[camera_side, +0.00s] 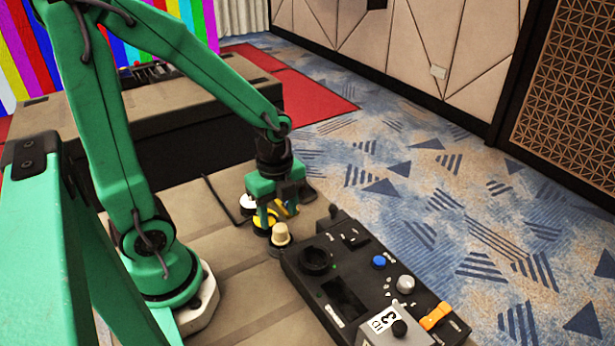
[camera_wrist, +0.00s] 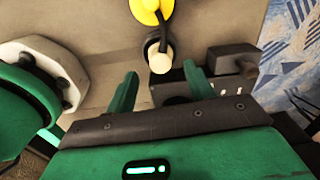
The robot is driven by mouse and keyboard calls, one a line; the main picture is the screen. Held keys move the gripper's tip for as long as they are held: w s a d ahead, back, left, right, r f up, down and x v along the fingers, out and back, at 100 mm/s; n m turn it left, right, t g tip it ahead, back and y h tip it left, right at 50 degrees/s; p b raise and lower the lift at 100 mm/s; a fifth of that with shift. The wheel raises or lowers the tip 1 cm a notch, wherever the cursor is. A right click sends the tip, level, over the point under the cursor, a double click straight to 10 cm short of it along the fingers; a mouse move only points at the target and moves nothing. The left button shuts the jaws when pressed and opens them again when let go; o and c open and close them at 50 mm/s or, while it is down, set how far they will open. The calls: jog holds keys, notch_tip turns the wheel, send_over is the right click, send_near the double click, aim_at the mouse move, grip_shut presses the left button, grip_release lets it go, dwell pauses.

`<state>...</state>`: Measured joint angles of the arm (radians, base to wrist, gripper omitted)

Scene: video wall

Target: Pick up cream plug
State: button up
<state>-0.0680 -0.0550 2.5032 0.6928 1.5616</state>
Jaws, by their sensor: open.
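The cream plug (camera_side: 280,235) stands upright on a dark round base beside the left end of the black control panel. In the wrist view its pale round top (camera_wrist: 160,63) lies roughly midway between my fingertips and slightly beyond them. My gripper (camera_side: 274,214) is open and points down, just behind and above the plug in the side view. In the wrist view its two green fingers (camera_wrist: 160,74) are spread apart with nothing gripped between them. The plug's lower part is partly hidden in the wrist view.
The black control panel (camera_side: 340,284) has knobs, a blue button (camera_side: 379,262) and an orange switch (camera_side: 435,316). A yellow item (camera_wrist: 150,9) lies close to the plug; a white item (camera_side: 247,201) is near my gripper. The beige tabletop (camera_side: 215,258) is clear left of the plug.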

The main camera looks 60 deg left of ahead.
aim_at(280, 226)
jog(key=shift+d+f, duration=0.1)
jog(key=shift+f, duration=2.45)
jog(key=c, duration=1.1)
jog(key=shift+c, duration=0.2)
jog(key=shift+r, duration=0.2)
jog(key=shift+r, duration=1.45)
jog(key=s+d+r, duration=0.5)
jog(key=d+r, duration=0.2)
jog(key=d, duration=0.3)
jog(key=shift+s+d+r, duration=0.15)
jog(key=shift+s+r, duration=0.05)
jog(key=shift+r, duration=0.15)
jog(key=shift+w, duration=0.1)
